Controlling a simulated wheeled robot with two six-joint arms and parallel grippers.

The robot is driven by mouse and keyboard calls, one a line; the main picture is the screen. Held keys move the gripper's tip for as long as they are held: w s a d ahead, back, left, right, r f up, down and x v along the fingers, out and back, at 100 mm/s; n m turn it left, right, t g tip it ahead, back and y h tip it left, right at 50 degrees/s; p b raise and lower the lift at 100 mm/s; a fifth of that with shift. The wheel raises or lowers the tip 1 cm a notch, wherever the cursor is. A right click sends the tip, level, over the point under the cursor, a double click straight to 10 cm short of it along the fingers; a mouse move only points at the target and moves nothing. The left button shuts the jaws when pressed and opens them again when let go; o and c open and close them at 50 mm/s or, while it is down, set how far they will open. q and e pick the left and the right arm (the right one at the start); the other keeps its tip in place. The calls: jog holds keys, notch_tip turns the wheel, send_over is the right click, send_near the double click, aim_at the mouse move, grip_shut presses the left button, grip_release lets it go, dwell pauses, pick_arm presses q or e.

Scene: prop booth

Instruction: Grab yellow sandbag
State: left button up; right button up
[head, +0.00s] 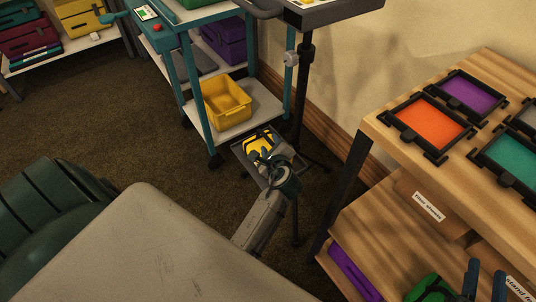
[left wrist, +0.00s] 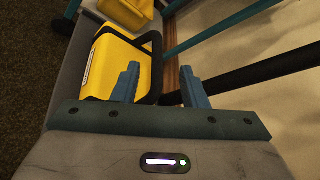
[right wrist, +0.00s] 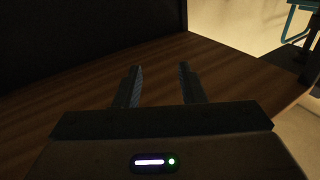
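The yellow sandbag (head: 257,144) lies on a low grey tray (head: 241,154) near the floor, partly hidden by my left gripper. In the left wrist view the sandbag (left wrist: 106,68) shows a white label and a black strap handle (left wrist: 153,68) on its right side. My left gripper (head: 264,155) is open; its blue fingers (left wrist: 160,82) are apart, with the handle showing beyond and between them. I cannot tell whether they touch it. My right gripper (head: 484,276) is open and empty by the wooden shelves; its fingers (right wrist: 160,85) show over brown wood in the right wrist view.
A teal trolley (head: 187,88) with a yellow bin (head: 226,103) stands behind the tray. A black stand pole (head: 302,90) rises beside it. A wooden shelf unit (head: 385,122) at right holds coloured framed panels, and green (head: 432,288) and purple (head: 353,272) items below.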

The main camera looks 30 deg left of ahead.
aim_at(267, 139)
pick_arm(q)
jog(key=b+x, duration=0.1)
jog(key=x, duration=0.4)
jog(key=shift+a+f, duration=0.1)
jog(key=shift+f, duration=0.15)
jog(key=shift+w+a, duration=0.2)
grip_shut()
pick_arm(e)
notch_tip(267, 139, up, 8)
jog(key=t, duration=0.5)
jog(key=shift+s+d+r+n+t, duration=0.15)
jog(key=shift+r+n+t, duration=0.15)
jog(key=shift+n, duration=0.1)
pick_arm(q)
jog(key=shift+f, duration=0.1)
pick_arm(e)
jog(key=shift+f, duration=0.1)
